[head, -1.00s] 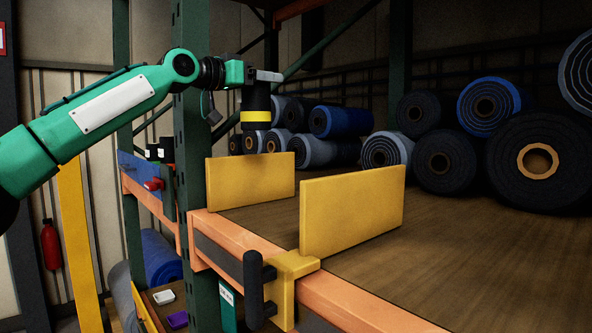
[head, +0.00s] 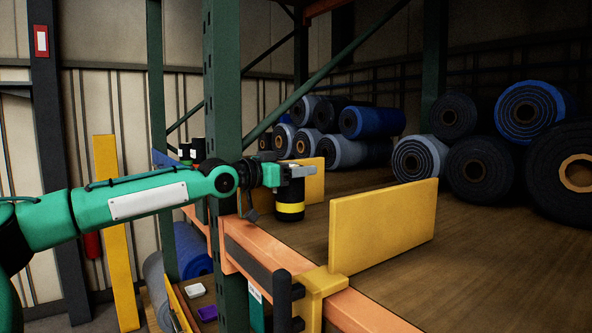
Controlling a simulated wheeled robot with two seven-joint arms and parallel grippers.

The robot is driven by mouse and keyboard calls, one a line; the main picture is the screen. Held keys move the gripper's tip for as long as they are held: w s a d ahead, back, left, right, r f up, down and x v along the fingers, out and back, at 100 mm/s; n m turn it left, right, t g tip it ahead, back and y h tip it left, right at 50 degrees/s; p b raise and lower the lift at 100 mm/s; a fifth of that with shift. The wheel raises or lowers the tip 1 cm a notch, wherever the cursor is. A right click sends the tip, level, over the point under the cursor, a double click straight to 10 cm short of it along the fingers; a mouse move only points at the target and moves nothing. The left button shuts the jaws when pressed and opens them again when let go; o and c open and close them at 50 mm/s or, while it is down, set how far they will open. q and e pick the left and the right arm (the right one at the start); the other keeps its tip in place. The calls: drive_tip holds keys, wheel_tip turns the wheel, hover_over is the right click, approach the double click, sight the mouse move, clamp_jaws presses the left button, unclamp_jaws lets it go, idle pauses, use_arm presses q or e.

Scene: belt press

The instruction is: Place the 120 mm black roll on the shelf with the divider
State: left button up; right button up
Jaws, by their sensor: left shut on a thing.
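A black roll (head: 290,193) with a yellow band around its lower part hangs upright under my left gripper (head: 300,171). The left gripper is shut on the top of the roll. The roll is over the near left part of the wooden shelf (head: 480,245), in front of one yellow divider (head: 314,184) and left of a nearer yellow divider (head: 385,225). The roll partly hides the farther divider. I cannot tell whether the bottom of the roll touches the shelf. My right gripper is not in view.
Large dark and blue rolls (head: 478,170) lie stacked at the back of the shelf. An orange beam (head: 258,245) edges the shelf, with a yellow clamp (head: 318,290) and black handle on it. A green upright post (head: 222,100) stands close to my left arm.

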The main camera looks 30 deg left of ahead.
use_arm(q)
drive_tip(key=shift+s+f, duration=0.15)
drive_tip(key=shift+f, duration=0.2)
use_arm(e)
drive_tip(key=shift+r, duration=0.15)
use_arm(q)
drive_tip(key=o, duration=1.5)
drive_tip(key=shift+f, duration=0.15)
drive_tip(key=shift+o, duration=1.2)
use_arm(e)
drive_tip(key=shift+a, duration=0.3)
use_arm(q)
drive_tip(key=b+v, duration=0.4)
drive_tip(key=v, duration=0.8)
drive_tip(key=shift+b, duration=0.4)
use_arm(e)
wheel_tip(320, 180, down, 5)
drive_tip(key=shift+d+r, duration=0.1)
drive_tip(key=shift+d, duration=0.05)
